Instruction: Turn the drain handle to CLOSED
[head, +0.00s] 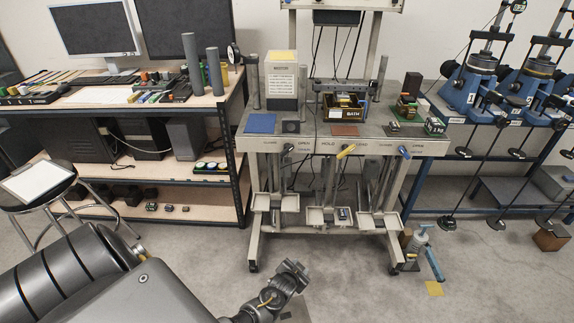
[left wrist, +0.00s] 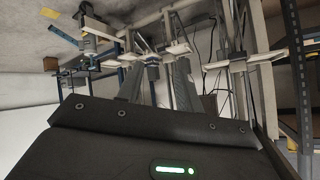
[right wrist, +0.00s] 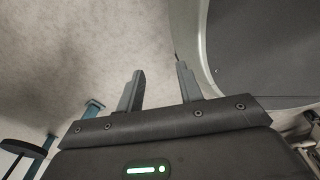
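The lever frame (head: 360,146) stands ahead with three handles below its top edge: black (head: 288,158), yellow (head: 346,151) and blue (head: 404,152). Small labels flank each handle; I cannot clearly read which one is the drain. The yellow handle is tilted; the blue one slants too. My left gripper (head: 291,277) is low in front of the frame, apart from all handles. It appears open and empty, its fingers showing against the frame in the left wrist view (left wrist: 157,85). My right gripper (right wrist: 160,90) is open and empty above the floor, outside the head view.
A shelf bench (head: 170,160) stands left of the frame and a stool (head: 38,182) at far left. Blue machines (head: 470,85) on a rack stand right. A pump-like tool (head: 418,248) is on the floor by the frame's right foot. The floor ahead is mostly clear.

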